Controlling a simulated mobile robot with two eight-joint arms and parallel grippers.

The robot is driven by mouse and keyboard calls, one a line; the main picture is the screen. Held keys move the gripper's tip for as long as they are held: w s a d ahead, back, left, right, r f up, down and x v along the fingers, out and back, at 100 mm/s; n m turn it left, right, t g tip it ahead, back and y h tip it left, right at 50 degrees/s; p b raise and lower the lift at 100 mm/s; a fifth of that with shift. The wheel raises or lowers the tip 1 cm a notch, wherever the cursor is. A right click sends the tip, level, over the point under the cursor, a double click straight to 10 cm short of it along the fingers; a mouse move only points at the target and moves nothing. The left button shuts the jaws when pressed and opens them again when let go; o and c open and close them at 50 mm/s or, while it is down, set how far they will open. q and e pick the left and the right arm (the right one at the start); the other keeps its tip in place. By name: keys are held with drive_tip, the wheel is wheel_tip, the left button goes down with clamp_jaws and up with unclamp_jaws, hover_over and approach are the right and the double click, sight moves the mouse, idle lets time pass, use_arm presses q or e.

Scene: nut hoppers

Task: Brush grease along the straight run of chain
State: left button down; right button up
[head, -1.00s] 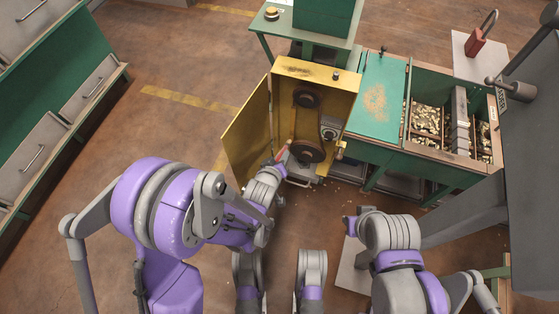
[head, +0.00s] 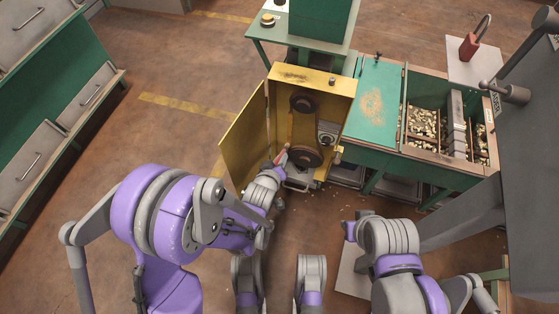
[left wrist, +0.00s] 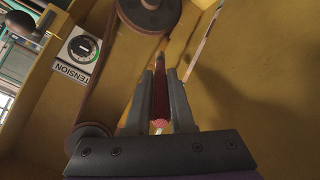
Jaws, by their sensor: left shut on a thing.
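The chain (head: 292,128) runs between an upper sprocket (head: 303,104) and a lower sprocket (head: 306,156) inside the open yellow housing (head: 332,108). My left gripper (head: 277,163) is at the housing's lower opening, near the lower sprocket. In the left wrist view, my left gripper (left wrist: 160,98) is shut on the reddish handle of the brush (left wrist: 160,92), which points away into the housing. The brush tip is small and dark; I cannot tell whether it touches the chain. My right gripper (head: 349,229) is low, right of centre, apart from the housing; its jaws are unclear.
The housing's door (head: 245,137) stands open on the left. A tension dial (left wrist: 83,47) is beside the chain in the left wrist view.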

use_arm(q)
drive_tip(key=shift+w+d, duration=0.15)
drive_tip(key=shift+w, duration=0.3)
drive_tip(key=shift+r+p, duration=1.6)
drive_tip(key=shift+r, duration=0.5)
drive_tip(key=shift+f+b, duration=1.85)
drive_tip(key=shift+f, duration=0.3)
drive_tip(key=s, duration=0.2)
drive_tip(key=s+a, duration=0.1)
drive_tip(key=s+b, duration=0.1)
drive_tip(key=s, duration=0.1)
drive_tip(key=shift+s+a, duration=0.35)
drive_tip(key=shift+a, duration=0.05)
